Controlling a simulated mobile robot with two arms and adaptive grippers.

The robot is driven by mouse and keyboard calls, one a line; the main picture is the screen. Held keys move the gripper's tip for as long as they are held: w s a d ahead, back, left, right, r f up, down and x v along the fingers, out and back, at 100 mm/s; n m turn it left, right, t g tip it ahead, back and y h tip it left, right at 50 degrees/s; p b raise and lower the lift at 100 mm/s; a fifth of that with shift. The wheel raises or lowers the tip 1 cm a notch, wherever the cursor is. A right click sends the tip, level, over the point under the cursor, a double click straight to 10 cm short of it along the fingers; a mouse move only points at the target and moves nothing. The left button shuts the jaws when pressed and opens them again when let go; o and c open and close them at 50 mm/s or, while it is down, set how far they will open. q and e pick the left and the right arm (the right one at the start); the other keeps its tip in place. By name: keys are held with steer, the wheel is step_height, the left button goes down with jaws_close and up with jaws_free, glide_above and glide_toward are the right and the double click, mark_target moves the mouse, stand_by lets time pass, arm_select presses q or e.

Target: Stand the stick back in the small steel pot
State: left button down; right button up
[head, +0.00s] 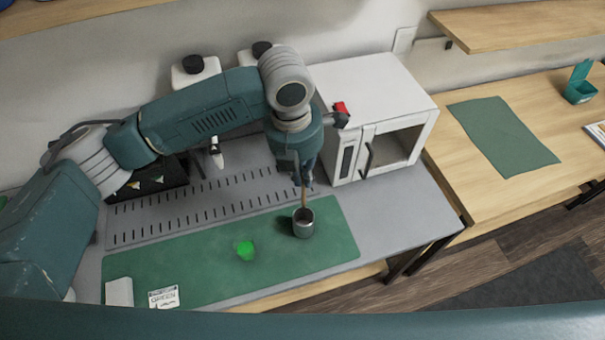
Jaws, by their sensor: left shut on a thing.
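The small steel pot (303,228) stands upright on the green mat (200,270), toward the mat's right end. A thin brown stick (304,197) points down from my left gripper (303,182) toward the pot's mouth. My left gripper is shut on the stick's upper part, directly above the pot. The stick looks close to upright, and its lower end is at or inside the rim; I cannot tell how deep. My right gripper is not in view.
A bright green lump (245,250), a white block (119,292) and a printed card (164,298) lie on the mat. A white oven-like box (385,110) stands behind right. White bottles (195,72) stand behind my arm. The grey bench right of the mat (400,215) is clear.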

arm_select(q)
steer(key=shift+f+b, duration=1.8)
steer(key=shift+f, duration=0.25)
steer(key=shift+f+b, duration=1.1)
steer(key=shift+f, duration=1.95)
steer(key=c, duration=1.8)
jaws_free()
step_height(320, 180, up, 12)
steer(key=a, duration=0.1)
steer(key=shift+s, duration=0.3)
steer(key=shift+a+f, duration=0.1)
